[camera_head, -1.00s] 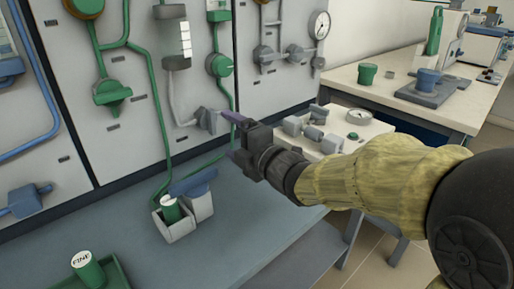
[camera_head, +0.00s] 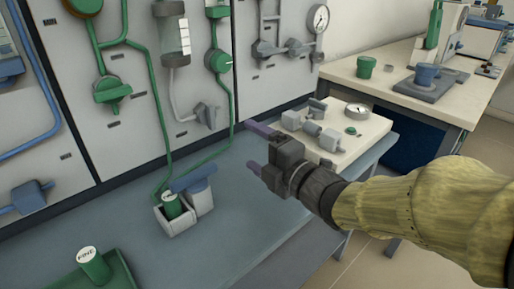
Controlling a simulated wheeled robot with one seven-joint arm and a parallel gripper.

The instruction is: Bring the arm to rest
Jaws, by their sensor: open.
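My gripper (camera_head: 254,148) is in the middle of the head view, at the end of my arm, which reaches in from the right in a yellowish sleeve. Its two purple-grey fingers are spread apart and point left toward the panel. Nothing is between them. The gripper appears above the grey-blue bench (camera_head: 225,240), apart from the things on it. To its left, a small grey holder (camera_head: 180,225) on the bench holds a green cylinder (camera_head: 171,205), with a blue-topped part (camera_head: 195,182) beside it.
A wall panel (camera_head: 145,130) with green and blue pipes and valves stands behind the bench. A green tray (camera_head: 120,265) holds a green cylinder labelled "FINE" (camera_head: 93,264). A cream block with fittings (camera_head: 345,125) sits right of the gripper. A second table (camera_head: 385,85) stands farther back.

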